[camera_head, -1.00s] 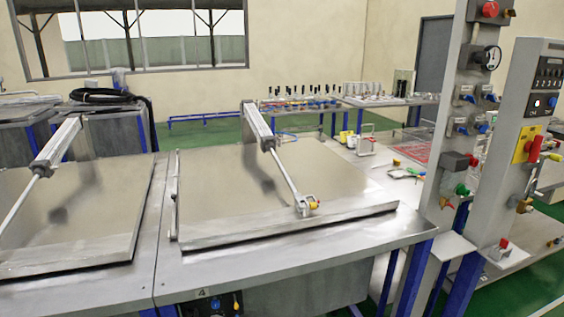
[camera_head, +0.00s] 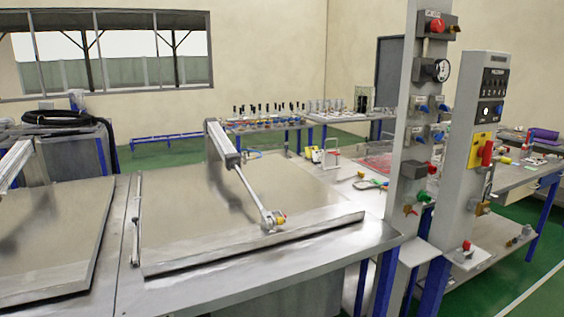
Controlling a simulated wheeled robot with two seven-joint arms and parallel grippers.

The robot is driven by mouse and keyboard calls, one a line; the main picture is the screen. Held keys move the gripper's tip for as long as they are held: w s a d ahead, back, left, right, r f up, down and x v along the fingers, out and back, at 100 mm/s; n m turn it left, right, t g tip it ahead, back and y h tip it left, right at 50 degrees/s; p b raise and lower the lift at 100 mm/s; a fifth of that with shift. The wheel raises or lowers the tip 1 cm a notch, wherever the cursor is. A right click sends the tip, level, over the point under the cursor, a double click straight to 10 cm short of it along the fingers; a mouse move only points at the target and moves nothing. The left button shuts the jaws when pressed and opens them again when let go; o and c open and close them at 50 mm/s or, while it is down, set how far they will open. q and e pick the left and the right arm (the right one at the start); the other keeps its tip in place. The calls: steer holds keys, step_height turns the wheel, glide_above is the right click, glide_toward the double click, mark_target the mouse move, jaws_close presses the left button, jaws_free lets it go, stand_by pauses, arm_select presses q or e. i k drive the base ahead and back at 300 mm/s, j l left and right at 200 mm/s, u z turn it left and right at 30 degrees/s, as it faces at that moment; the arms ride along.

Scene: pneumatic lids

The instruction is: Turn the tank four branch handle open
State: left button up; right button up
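The labels are too small to read, so I cannot tell which one is the tank four branch handle or how far any is turned. A tank with a flat metal lid (camera_head: 200,215) stands left of the post. Its lid is down, with a pneumatic cylinder (camera_head: 222,140) whose rod reaches the front of the lid. Neither of my grippers is in view.
The post carries a red knob (camera_head: 437,25), a round gauge (camera_head: 436,70) and a green knob (camera_head: 408,209). A control box (camera_head: 492,95) with a red-handled valve (camera_head: 487,153) stands to its right. Another lidded tank (camera_head: 45,240) is at left. Green floor is clear at lower right.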

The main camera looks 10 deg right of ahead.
mark_target(438, 137)
steer(key=i+l+z, duration=0.2)
steer(key=i+l, duration=0.2)
steer(key=i+l+z, duration=0.15)
steer(key=i+l, duration=0.15)
steer(key=i, duration=0.3)
